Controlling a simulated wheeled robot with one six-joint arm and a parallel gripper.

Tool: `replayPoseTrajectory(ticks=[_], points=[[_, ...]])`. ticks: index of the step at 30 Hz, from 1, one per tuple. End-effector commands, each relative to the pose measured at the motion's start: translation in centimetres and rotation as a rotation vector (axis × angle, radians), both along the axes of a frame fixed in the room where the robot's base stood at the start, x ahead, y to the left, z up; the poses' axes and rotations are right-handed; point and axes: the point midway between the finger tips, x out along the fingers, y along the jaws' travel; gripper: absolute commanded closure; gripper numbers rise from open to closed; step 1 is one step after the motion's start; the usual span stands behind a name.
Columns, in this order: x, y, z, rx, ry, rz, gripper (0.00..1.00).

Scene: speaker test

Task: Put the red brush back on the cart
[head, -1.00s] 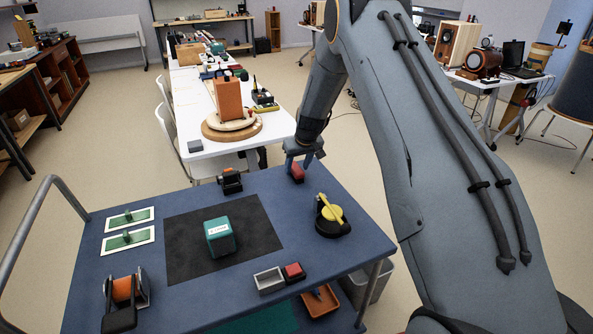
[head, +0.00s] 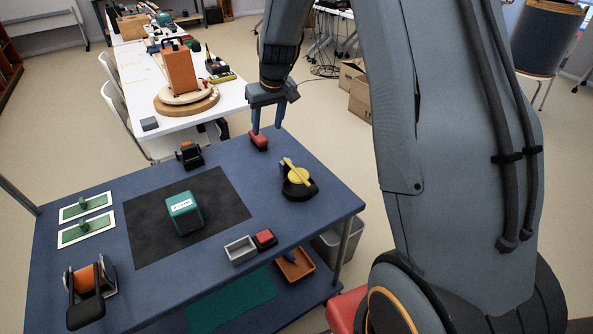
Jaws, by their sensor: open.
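The cart (head: 230,152) has a blue top and a lower shelf. A small red block with a dark base, which looks like the red brush (head: 259,140), rests on the cart top near its far edge. My gripper (head: 267,129) is open above the far edge, fingers pointing down. Its left finger ends just above or behind the red brush; I cannot tell whether they touch. The right finger is off to the brush's right. A second red-topped black piece (head: 265,237) sits at the front edge beside a small grey tray (head: 240,249).
On the cart are a teal box (head: 185,214) on a black mat (head: 143,240), a yellow-and-black device (head: 298,181), a small orange-and-black device (head: 189,154), an orange reel (head: 88,282) and two green-centred plates (head: 86,207). A white table (head: 150,95) stands beyond.

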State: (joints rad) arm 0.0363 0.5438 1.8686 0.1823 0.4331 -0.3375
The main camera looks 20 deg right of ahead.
Motion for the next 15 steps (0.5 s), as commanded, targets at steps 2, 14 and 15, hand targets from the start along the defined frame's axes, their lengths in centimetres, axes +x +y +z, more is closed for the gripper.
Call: replayPoseTrajectory(ticks=[2,14,15], points=[[-5.1,0.3,1.1,-0.003,0.041,-0.020,0.52],[-27.9,0.6,1.9,-0.033,0.224,-0.124,0.52],[-29.1,0.5,1.9,-0.035,0.233,-0.131,0.52]])
